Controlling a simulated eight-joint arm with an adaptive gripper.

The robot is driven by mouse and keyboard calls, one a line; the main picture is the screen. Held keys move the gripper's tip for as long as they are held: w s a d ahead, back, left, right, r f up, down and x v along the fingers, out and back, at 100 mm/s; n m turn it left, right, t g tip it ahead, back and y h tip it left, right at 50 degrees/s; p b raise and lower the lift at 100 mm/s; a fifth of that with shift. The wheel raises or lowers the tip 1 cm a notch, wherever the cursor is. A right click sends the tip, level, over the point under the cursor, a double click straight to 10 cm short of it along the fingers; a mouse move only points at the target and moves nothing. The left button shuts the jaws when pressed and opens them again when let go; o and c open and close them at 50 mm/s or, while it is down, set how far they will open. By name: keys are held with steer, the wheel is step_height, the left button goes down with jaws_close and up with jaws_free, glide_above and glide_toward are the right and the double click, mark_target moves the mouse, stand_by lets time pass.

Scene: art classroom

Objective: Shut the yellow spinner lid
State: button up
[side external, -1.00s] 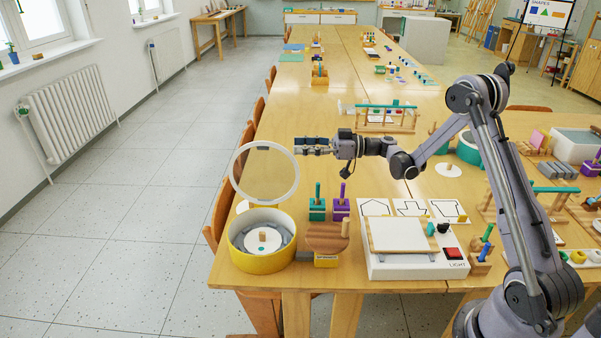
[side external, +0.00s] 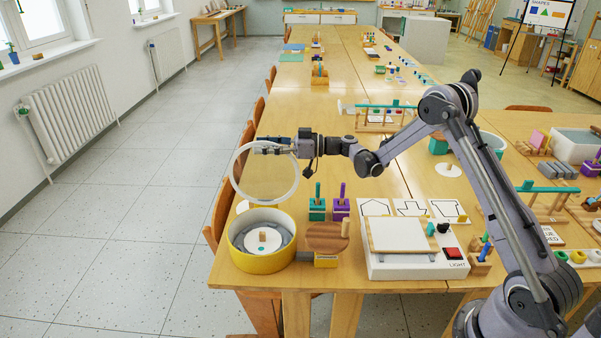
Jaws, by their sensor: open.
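The yellow spinner (side external: 262,262) is a round yellow tub at the near left corner of the table, with a white disc (side external: 263,241) and a wooden peg inside. Its lid (side external: 239,195), a clear round pane in a white ring, stands raised above the tub's back edge. My gripper (side external: 258,147) is at the top of the lid's ring, with its fingers pointing left across the ring's upper part. It is open. I cannot tell whether the fingers touch the ring or are only in front of or behind it.
Right of the tub stand a round wooden piece (side external: 327,237), green (side external: 317,209) and purple (side external: 340,208) blocks with pegs, and a white light box (side external: 415,262). White shape cards (side external: 411,208) lie behind the box. The table's left edge is close to the tub, with chairs along it.

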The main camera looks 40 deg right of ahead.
jaws_close()
steer(key=shift+s+a, duration=0.1)
steer(key=shift+s, duration=0.05)
steer(key=shift+s+a+r+n, duration=0.15)
steer(key=shift+s+a+n, duration=0.25)
steer(key=shift+n, duration=0.1)
steer(key=s+a+f+n, duration=0.3)
steer(key=s+a+n, duration=0.5)
steer(key=shift+s+a, duration=0.3)
steer(key=shift+f, duration=0.1)
